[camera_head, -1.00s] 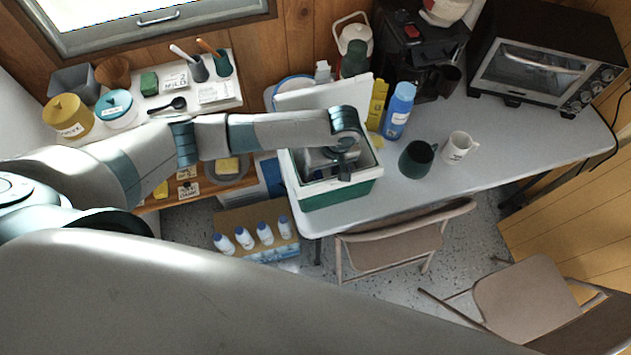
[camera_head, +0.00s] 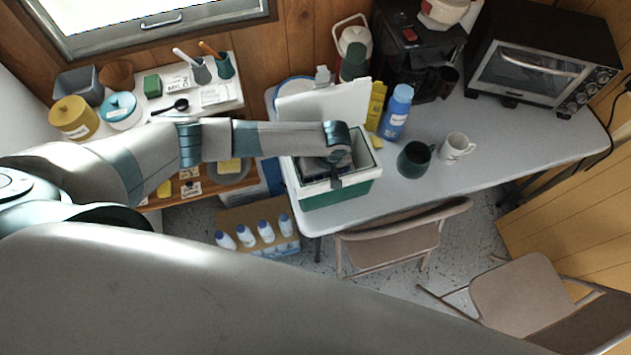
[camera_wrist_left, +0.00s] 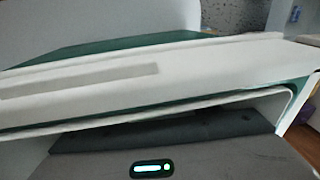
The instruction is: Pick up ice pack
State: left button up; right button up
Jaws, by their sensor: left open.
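A green cooler (camera_head: 340,194) with a white rim stands at the table's left end, its white lid (camera_head: 322,101) raised at the back. My left gripper (camera_head: 336,180) points down into the cooler's opening and is open. The wrist and gripper cover most of the cooler's inside, and I cannot make out an ice pack there. In the left wrist view the white rim (camera_wrist_left: 200,75) of the cooler crosses the picture close by, with a dark part of my gripper below it. The fingertips are hidden in that view. My right gripper is out of view.
A blue bottle (camera_head: 397,112) and a yellow box (camera_head: 376,105) stand right of the cooler. A dark green mug (camera_head: 414,158) and a white mug (camera_head: 456,148) are farther right, before a toaster oven (camera_head: 545,60). A chair (camera_head: 400,240) stands at the table's front.

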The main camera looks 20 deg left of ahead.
pick_arm(q)
jog(key=shift+s+a+f, duration=0.1)
jog(key=shift+s+f, duration=0.05)
jog(key=shift+f, duration=0.05)
jog(key=c, duration=0.9)
jog(key=shift+r+b, duration=0.3)
jog(key=shift+r, duration=0.2)
notch_tip(320, 180, up, 9)
jog(key=shift+r+b, duration=0.1)
jog(key=shift+b, duration=1.1)
